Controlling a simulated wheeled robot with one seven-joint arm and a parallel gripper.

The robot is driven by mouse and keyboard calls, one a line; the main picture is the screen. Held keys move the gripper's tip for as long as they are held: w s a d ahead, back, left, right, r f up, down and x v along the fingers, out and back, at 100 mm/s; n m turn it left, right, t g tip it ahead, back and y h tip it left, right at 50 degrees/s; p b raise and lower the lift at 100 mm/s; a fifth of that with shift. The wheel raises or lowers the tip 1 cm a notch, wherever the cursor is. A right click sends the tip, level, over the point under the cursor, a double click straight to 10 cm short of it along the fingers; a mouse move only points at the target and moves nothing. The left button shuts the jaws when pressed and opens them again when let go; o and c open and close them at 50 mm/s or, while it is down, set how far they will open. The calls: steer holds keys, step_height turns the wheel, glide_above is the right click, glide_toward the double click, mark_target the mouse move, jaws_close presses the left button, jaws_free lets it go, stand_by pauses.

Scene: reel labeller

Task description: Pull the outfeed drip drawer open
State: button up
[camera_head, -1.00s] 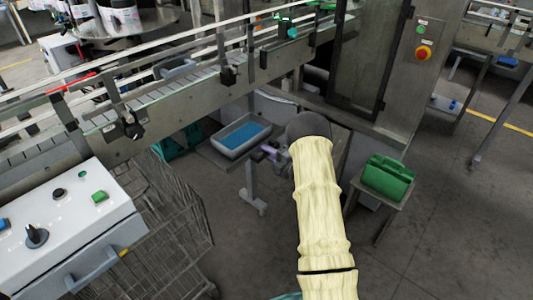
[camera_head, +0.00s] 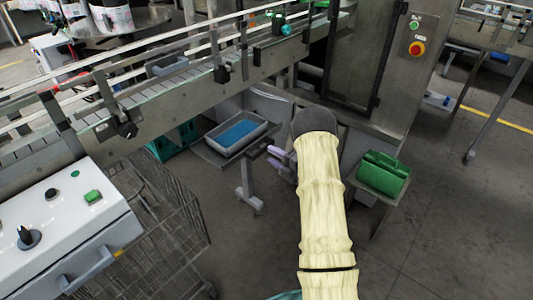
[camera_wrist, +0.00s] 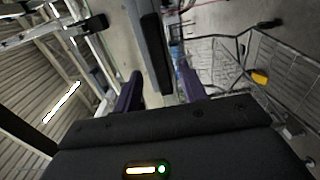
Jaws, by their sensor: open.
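A shallow grey tray (camera_head: 206,141) with a blue inside sits on a dark plate on a single-leg stand, below the conveyor; it looks like the drip drawer, but I cannot be sure. My gripper (camera_head: 272,157) is to its right, its pale purple fingers open, one above the other, pointing left towards it. In the wrist view my open gripper (camera_wrist: 160,88) has a dark grey bar (camera_wrist: 155,60) showing between its fingers. I cannot tell whether this bar is a handle or an edge, or whether the fingers touch it. My forearm hides part of the machine.
The conveyor (camera_head: 160,100) runs above the tray. A wire cart (camera_head: 160,235) stands at lower left beside a white control box (camera_head: 70,215). A green box (camera_head: 383,172) sits on a small stand right of my arm. Floor at lower right is clear.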

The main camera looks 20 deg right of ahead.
steer(key=b+v, duration=0.1)
steer(key=v, duration=1)
steer(key=shift+s+d+b, duration=0.2)
steer(key=shift+s+b, duration=0.1)
steer(key=w+a+r+m+g+h+p, duration=0.2)
steer(key=r+m+h+p, duration=0.15)
steer(key=r+m, duration=0.2)
steer(key=w+a+r+m+g+h+p, duration=0.2)
steer(key=r+m+h, duration=0.3)
steer(key=m, duration=0.1)
steer(key=s+a+r+m+g+p, duration=0.1)
steer(key=s+a+r+m+g, duration=0.1)
steer(key=s, duration=0.5)
steer(key=s+a+r+m+g+p, duration=0.2)
steer(key=s+a+r+m+g, duration=0.1)
steer(key=s+a+m, duration=0.3)
steer(key=s+a+r+m+g+p, duration=0.2)
steer(key=s+a+m+g, duration=0.2)
steer(key=s, duration=0.6)
steer(key=shift+a+r, duration=0.35)
steer(key=shift+a, duration=0.8)
